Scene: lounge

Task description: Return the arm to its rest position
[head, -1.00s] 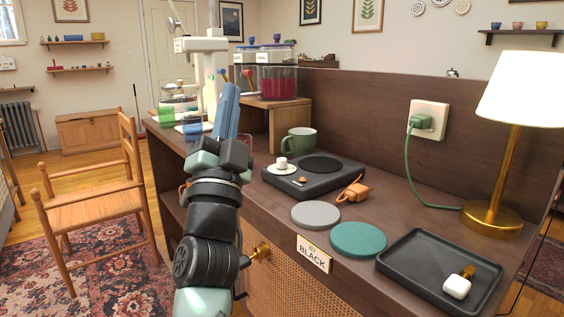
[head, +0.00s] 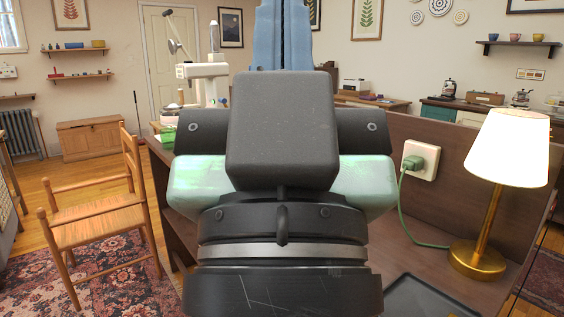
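My gripper (head: 283,30) is raised close in front of the head camera, pointing up, and fills the middle of the view. Its two blue fingers lie side by side with only a thin dark line between them, so it looks shut. Their tips run out of the top edge. I see nothing held in the visible part. My dark wrist and arm links stand below it and hide most of the sideboard (head: 440,205) top.
A lamp (head: 508,150) and a wall socket with a green plug (head: 413,163) are at the right. A dark tray (head: 415,298) shows partly beside my arm. A wooden chair (head: 95,215) stands on the rug at the left. White apparatus (head: 205,72) stands behind my arm.

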